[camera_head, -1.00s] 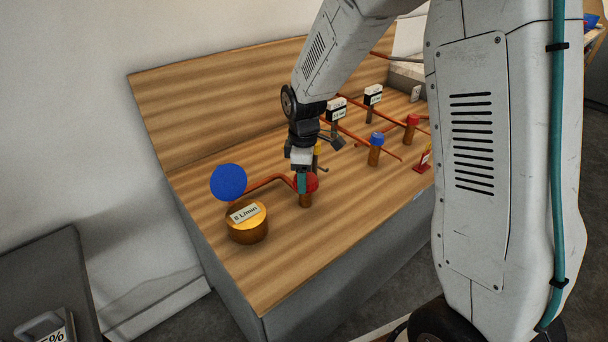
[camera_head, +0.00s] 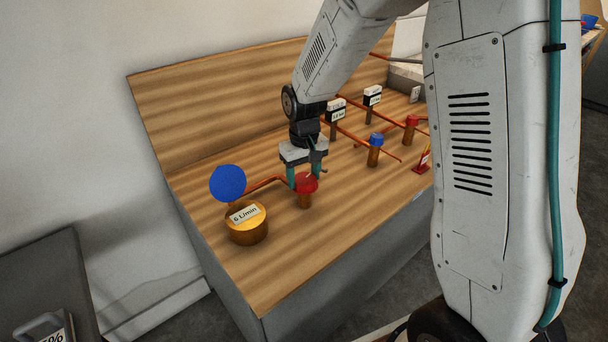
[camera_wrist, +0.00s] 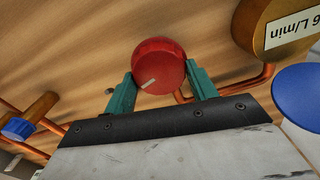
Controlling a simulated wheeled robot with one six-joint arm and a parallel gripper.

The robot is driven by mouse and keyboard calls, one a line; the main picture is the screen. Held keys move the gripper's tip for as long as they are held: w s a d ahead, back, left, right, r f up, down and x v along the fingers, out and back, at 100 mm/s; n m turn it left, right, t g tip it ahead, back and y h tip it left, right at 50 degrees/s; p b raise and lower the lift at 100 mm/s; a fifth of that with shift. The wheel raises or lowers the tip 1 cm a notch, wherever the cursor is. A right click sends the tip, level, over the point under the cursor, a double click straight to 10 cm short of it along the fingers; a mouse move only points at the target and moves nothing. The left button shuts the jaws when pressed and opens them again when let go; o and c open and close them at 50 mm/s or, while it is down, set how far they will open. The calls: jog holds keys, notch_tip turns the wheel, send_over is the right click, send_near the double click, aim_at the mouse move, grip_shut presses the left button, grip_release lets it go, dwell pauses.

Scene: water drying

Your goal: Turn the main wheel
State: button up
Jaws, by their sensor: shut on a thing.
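The main wheel appears to be the red knob (camera_head: 306,183) on a copper post at the front of the wooden bench. In the wrist view the red knob (camera_wrist: 159,66) has a pale pointer mark near its lower left edge. My gripper (camera_head: 306,177) is over it with the teal fingers on either side. In the wrist view my gripper (camera_wrist: 160,88) is shut on the red knob. A brass gauge (camera_head: 246,224) to the left reads "6 L/min"; its label also shows in the wrist view (camera_wrist: 291,32).
A blue disc (camera_head: 228,183) stands beside the gauge. A copper pipe (camera_head: 262,184) runs behind the knob. A blue knob (camera_head: 376,139), another red knob (camera_head: 411,121) and labelled boxes (camera_head: 336,109) stand further right. The bench front (camera_head: 285,270) is clear.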

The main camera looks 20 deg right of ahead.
aim_at(305, 177)
jog(key=m, duration=0.5)
jog(key=shift+w+d+m, duration=0.1)
jog(key=shift+d+m, duration=0.05)
jog(key=shift+m, duration=0.15)
jog(key=m, duration=0.5)
jog(key=shift+r, duration=0.1)
jog(key=shift+m, duration=0.3)
jog(key=o, duration=1)
notch_tip(305, 177, up, 8)
jog(key=shift+f, duration=0.15)
